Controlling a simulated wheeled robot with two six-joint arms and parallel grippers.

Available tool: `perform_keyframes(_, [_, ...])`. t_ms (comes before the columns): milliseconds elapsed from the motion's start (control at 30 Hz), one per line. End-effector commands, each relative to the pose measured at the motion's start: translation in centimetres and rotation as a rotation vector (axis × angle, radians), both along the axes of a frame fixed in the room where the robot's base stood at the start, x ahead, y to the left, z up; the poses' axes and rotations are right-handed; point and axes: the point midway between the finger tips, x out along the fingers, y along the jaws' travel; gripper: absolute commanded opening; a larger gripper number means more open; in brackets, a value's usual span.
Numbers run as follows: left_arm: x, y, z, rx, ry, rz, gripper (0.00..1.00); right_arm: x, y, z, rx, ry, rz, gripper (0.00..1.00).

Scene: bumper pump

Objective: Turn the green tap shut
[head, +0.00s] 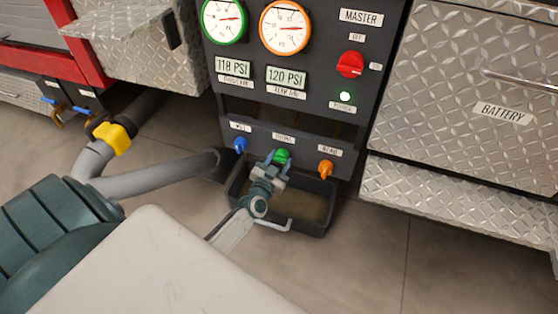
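The green tap (283,155) is the middle one of three small taps on the lower front of the dark pump panel (215,108). My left gripper (279,160) is right at it, with its fingertips at the tap's sides. The fingers and wrist hide the lower part of the tap. From this view I cannot tell whether the fingers touch it or are closed on it. A blue tap (240,144) is to its left and an orange tap (326,168) to its right. My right gripper is not in view.
A dark drip tray (318,226) with a light handle stands on the floor below the taps. A grey hose (150,181) with a yellow coupling (112,138) lies at left. A red master knob (350,64) and two gauges are above. Metal lockers (465,90) flank the panel.

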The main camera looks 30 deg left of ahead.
Motion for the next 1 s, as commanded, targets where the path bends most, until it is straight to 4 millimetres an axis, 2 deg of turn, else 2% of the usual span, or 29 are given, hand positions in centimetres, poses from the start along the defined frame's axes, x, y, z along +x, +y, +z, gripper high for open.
perform_keyframes(467, [-0.02,0.19,0.06,-0.070,-0.021,0.002,0.21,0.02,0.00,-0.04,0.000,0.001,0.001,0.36])
perform_keyframes(1000, [-0.01,0.13,-0.05,-0.515,-0.128,0.003,0.21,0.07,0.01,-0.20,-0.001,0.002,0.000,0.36])
